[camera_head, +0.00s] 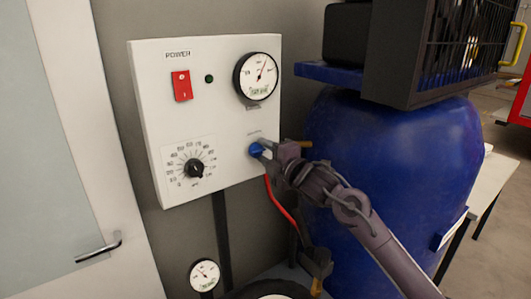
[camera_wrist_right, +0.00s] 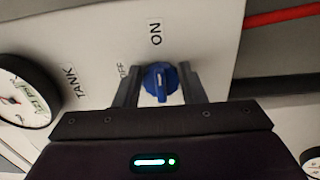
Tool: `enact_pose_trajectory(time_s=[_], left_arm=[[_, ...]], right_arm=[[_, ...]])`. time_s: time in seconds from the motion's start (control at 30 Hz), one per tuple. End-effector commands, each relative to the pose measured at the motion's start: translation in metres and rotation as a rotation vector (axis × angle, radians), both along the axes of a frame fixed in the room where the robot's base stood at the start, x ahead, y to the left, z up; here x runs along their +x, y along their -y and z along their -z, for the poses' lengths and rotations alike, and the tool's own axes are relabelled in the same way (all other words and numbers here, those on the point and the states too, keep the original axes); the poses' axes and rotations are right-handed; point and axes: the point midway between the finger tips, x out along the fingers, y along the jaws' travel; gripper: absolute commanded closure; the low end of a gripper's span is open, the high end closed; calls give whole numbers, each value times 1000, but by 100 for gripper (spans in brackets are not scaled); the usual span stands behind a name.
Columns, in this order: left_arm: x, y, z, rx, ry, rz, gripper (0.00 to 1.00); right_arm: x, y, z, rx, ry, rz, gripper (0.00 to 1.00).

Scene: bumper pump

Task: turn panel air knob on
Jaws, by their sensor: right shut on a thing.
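The blue air knob (camera_head: 256,149) is at the lower right of the white panel (camera_head: 225,115). It also shows between the fingers in the right wrist view (camera_wrist_right: 160,82). My right gripper (camera_head: 262,148) is shut on the knob, with one finger on each side. In the wrist view the ON label stands just above the knob and the partly hidden OFF label to its left. The knob's ridge looks roughly upright there, in line with ON; its exact angle is hard to tell. My left gripper is not in view.
The panel also carries a red power switch (camera_head: 182,85), a tank gauge (camera_head: 256,76) and a black dial (camera_head: 194,169). A large blue tank (camera_head: 400,150) stands close on the right. A red hose (camera_head: 281,202) hangs below the knob. A door (camera_head: 70,130) is at left.

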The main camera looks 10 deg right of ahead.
Motion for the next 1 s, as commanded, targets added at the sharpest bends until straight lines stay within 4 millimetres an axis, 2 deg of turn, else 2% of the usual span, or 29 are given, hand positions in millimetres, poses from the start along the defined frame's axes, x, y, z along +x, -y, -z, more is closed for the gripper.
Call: enact_pose_trajectory(time_s=[0.37, 0.4, 0.53, 0.83, 1.0], left_arm=[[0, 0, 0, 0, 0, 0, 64], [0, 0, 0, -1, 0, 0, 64], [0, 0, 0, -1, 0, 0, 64], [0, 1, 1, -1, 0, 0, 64], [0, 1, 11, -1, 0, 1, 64]], right_arm=[[0, 0, 3, 2, -6, 1, 86], [0, 0, 3, 2, -6, 1, 58], [0, 0, 2, 1, -5, 1, 42], [-2, 1, 2, 1, -2, 1, 42], [-19, 9, 4, 0, -1, 2, 42]])
